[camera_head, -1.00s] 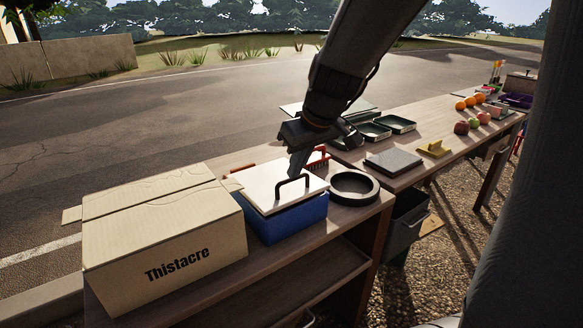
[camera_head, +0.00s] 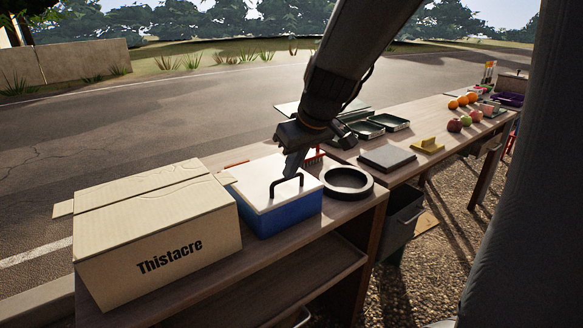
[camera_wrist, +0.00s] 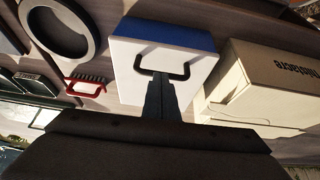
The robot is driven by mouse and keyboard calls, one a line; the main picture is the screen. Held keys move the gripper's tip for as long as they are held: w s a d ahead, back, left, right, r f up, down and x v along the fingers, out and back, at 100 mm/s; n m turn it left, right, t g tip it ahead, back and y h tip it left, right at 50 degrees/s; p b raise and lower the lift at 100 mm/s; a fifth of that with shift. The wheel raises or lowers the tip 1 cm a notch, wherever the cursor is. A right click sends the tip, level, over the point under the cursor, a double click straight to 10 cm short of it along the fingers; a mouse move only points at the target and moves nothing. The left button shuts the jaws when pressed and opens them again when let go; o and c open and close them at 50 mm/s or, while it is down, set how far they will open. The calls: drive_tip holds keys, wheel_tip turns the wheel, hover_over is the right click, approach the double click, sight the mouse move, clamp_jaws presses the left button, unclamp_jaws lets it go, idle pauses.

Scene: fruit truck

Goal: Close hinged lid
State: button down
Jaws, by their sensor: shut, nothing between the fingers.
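A blue box (camera_head: 290,216) with a white lid (camera_head: 262,170) stands on the near table. The lid lies over the box top, with no clear gap along the front edge. A black bar handle (camera_head: 272,190) stands up from the lid; in the wrist view the lid (camera_wrist: 135,60) and handle (camera_wrist: 187,72) face me. My gripper (camera_head: 290,177) points down at the lid, its fingers shut and empty. In the wrist view my gripper (camera_wrist: 162,78) has its tips beside the handle's bar; I cannot tell whether they touch lid or handle.
A cardboard box (camera_head: 155,235) stands close on the left. A dark round dish (camera_head: 347,182) lies on the right, and a red-handled brush (camera_wrist: 85,85) lies behind. A grey slab (camera_head: 388,158), green trays (camera_head: 365,129) and fruit sit farther along the tables.

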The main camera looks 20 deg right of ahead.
drive_tip(key=shift+w+a+r+p, duration=0.15)
drive_tip(key=shift+w+r+p, duration=0.2)
drive_tip(key=shift+r+p, duration=0.4)
drive_tip(key=shift+w+a+r+p, duration=0.1)
drive_tip(key=shift+w+r+p, duration=0.25)
drive_tip(key=shift+r+p, duration=0.35)
drive_tip(key=shift+r, duration=0.3)
drive_tip(key=s+d+r+b, duration=0.1)
drive_tip(key=s+d+r, duration=0.15)
drive_tip(key=s, duration=0.65)
drive_tip(key=s+a+f+m+g+h+p, duration=0.1)
drive_tip(key=s+f+g, duration=0.4)
drive_tip(key=s+f, duration=0.5)
wheel_tip(320, 180, down, 4)
drive_tip(key=a+m, duration=0.1)
drive_tip(key=m, duration=0.1)
drive_tip(key=shift+s+a+f+m+h, duration=0.2)
drive_tip(key=shift+s+f+m+h, duration=0.1)
drive_tip(key=shift+s+m, duration=0.1)
